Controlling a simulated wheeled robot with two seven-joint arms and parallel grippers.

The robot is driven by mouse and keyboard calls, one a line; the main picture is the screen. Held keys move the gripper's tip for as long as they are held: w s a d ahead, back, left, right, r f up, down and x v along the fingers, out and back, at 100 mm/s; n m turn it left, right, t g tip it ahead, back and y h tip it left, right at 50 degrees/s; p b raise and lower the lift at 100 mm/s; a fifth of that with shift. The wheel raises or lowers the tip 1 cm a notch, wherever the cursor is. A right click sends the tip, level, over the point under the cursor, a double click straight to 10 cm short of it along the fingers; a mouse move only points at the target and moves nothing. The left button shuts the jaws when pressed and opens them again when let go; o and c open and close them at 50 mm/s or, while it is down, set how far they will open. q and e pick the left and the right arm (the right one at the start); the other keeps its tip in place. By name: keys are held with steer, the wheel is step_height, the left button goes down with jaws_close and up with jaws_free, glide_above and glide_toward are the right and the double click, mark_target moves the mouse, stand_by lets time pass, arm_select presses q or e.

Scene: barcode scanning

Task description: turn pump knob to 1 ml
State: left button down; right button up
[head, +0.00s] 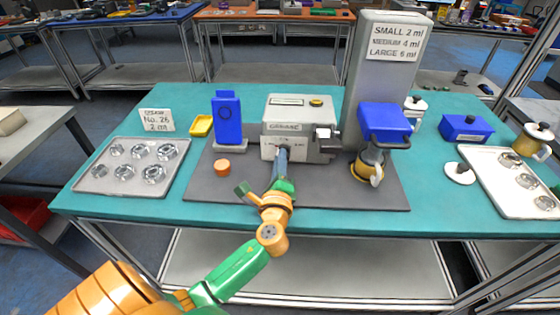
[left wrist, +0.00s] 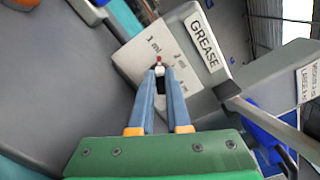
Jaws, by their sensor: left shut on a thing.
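The grease pump (head: 299,127) is a light grey box at the middle of the table; its front plate also shows in the left wrist view (left wrist: 190,48), with a GREASE label and ml marks, "1 ml" among them. The pump knob (left wrist: 159,64) is small and pale with a red spot, in front of that plate. My left gripper (head: 283,153) reaches the pump's front. In the left wrist view its blue fingertips (left wrist: 160,75) are shut on the knob. The fingers hide part of the knob, and its exact setting is hard to read. My right gripper is not in view.
A tall grey column with a size sign (head: 398,42) stands behind right, with a blue-topped dispenser (head: 384,117) before it. A blue scanner-like device (head: 227,118), orange puck (head: 222,167) and parts tray (head: 97,188) are left. A white tray (head: 481,158) is right.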

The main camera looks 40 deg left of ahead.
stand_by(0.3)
arm_select(q)
steer(key=c, duration=0.9)
jaws_free()
steer(key=b+v, duration=0.1)
steer(key=v, duration=0.6)
steer(key=shift+s, duration=0.1)
